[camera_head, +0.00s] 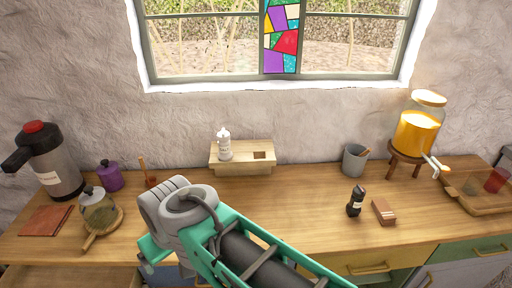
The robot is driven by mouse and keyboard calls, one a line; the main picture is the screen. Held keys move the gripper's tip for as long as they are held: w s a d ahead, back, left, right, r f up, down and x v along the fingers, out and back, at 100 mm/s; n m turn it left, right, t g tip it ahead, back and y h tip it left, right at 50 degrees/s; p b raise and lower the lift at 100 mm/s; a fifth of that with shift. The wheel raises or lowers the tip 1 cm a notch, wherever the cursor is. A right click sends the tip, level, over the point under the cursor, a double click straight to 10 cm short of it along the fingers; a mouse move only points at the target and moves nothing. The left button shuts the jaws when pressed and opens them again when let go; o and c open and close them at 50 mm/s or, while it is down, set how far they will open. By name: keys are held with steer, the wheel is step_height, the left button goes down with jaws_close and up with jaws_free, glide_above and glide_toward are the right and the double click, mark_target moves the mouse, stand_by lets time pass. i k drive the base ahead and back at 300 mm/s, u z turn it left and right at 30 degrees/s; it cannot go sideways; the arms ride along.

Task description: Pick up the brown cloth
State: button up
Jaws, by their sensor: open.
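A flat reddish-brown piece, which looks like the brown cloth (46,220), lies on the counter at the far left, in front of the flask. My gripper (152,256) is partly in view below the grey wrist of my arm, near the counter's front edge. It is open and to the right of the cloth, apart from it. My arm hides much of its fingers. Nothing is seen between them.
A flask (62,172), a glass jar (97,212) on a round wooden board (92,240) and a purple canister (109,177) stand near the cloth. A wooden stand (243,168) with a white bottle (224,146) is at the back. A dark bottle (355,201) and a brown block (383,211) are at right.

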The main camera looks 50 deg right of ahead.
mark_target(385, 214)
steer(key=z, duration=2.95)
